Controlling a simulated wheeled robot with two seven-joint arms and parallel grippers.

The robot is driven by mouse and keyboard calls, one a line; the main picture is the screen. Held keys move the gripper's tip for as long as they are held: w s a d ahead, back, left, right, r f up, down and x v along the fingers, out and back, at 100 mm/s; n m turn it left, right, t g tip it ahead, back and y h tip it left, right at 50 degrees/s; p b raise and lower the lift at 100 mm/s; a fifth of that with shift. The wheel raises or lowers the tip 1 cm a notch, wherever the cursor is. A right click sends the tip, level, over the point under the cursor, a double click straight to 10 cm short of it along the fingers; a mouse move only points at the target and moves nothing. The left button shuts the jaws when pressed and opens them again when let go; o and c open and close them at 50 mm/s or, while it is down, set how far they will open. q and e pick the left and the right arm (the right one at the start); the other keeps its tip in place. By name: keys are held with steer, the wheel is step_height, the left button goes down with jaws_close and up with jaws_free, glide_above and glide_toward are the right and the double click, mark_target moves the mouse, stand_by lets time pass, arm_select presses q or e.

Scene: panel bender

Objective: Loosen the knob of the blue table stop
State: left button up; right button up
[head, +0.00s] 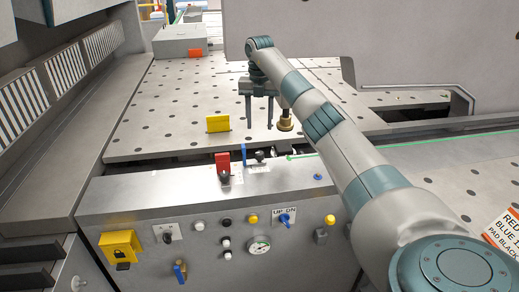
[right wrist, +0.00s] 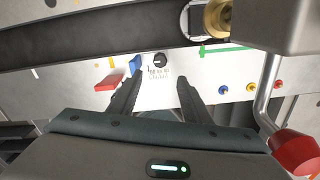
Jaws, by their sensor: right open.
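The blue table stop (head: 243,154) is a small upright blue piece at the back edge of the control panel's top. A black knob (head: 260,156) sits just right of it, beside a small label. In the right wrist view the blue stop (right wrist: 134,65) and the black knob (right wrist: 159,59) lie just beyond my fingertips. My right gripper (head: 259,122) points down, open and empty, above the perforated table behind the knob in the head view. In the right wrist view the knob lines up with the gap between the fingers (right wrist: 160,78). My left gripper is out of view.
A red stop (head: 222,162) with its own black knob (head: 226,174) stands close left of the blue stop. A yellow block (head: 218,123) stands on the perforated table (head: 165,105). A brass cylinder (head: 285,121) hangs near my right forearm.

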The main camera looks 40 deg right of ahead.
mark_target(260, 153)
step_height(260, 153, down, 11)
steer(key=p, duration=0.3)
steer(key=shift+r, duration=0.1)
steer(key=shift+f+p, duration=0.3)
steer(key=shift+f, duration=0.4)
steer(key=c, duration=1)
steer(key=shift+c, duration=0.2)
